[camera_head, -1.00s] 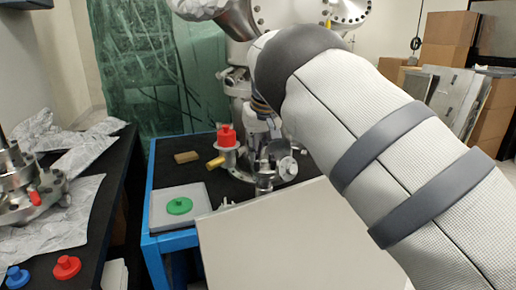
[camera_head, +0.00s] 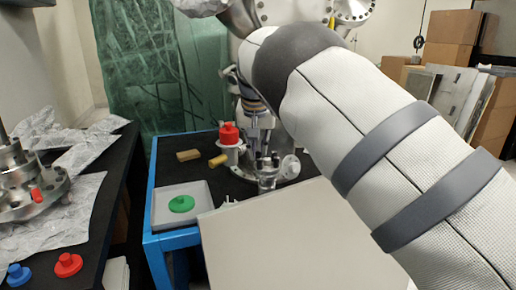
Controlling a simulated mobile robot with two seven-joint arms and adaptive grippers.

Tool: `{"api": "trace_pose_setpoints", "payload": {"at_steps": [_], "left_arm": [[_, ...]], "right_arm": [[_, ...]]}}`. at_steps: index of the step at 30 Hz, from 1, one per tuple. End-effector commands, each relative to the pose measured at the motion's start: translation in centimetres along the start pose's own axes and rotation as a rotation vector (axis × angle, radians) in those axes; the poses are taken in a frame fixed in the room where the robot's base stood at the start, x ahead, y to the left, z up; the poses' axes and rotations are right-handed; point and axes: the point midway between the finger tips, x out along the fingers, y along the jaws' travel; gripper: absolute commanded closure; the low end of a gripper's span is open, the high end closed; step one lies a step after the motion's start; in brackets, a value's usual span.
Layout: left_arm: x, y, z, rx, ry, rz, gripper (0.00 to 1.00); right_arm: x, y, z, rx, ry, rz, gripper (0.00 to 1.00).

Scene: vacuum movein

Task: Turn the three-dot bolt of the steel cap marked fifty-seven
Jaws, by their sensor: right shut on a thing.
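My right arm comes in from the right and bends down behind its dark elbow. My right gripper (camera_head: 263,157) points down at the steel fitting (camera_head: 268,180) on the black-topped blue bench. It is shut on a small part at the top of this fitting, apparently a bolt. The bolt's dots and the number fifty-seven are too small to read. A round steel disc (camera_head: 290,167) sits on the fitting's right side. My arm and the pale panel hide part of the fitting's surroundings. My left gripper is not in view.
A red cap (camera_head: 229,134) stands on a pale holder left of the gripper. A yellow cylinder (camera_head: 218,160), a tan block (camera_head: 188,155) and a grey tray (camera_head: 163,213) with a green knob (camera_head: 181,204) lie further left. A pale panel (camera_head: 300,240) stands in front.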

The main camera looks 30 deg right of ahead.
Motion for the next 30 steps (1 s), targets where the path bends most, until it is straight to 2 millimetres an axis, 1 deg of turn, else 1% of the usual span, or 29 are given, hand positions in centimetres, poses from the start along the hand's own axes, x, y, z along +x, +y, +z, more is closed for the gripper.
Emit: {"api": "trace_pose_setpoints", "payload": {"at_steps": [7, 8, 9, 17, 19, 20, 23, 27, 30], "left_arm": [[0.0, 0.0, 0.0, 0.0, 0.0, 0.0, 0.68], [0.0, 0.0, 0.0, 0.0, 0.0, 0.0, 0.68], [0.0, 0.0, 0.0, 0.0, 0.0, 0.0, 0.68], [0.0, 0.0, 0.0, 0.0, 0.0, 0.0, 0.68], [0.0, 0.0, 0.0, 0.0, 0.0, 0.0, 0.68], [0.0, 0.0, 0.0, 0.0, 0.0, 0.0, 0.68], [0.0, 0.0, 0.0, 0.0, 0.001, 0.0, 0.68], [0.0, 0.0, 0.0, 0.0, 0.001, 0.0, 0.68], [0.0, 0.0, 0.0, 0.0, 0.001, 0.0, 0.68]], "right_arm": [[0.1, 0.0, 0.0, 0.0, -0.001, 0.0, 1.0], [0.1, 0.0, 0.0, 0.0, -0.001, 0.0, 0.86], [0.1, 0.0, 0.1, -0.001, -0.001, 0.0, 0.8], [0.0, 0.0, 0.0, -0.001, -0.001, 0.0, 0.8], [-0.3, 0.0, 0.0, -0.001, 0.001, -0.001, 0.8], [-0.7, 0.0, -0.1, -0.001, 0.002, -0.002, 0.8], [-2.9, -0.1, -0.1, 0.0, 0.003, -0.003, 0.8], [-6.9, -0.1, -0.1, 0.0, 0.004, -0.004, 0.8], [-9.2, 0.0, -0.1, -0.001, 0.002, -0.003, 0.8]]}}
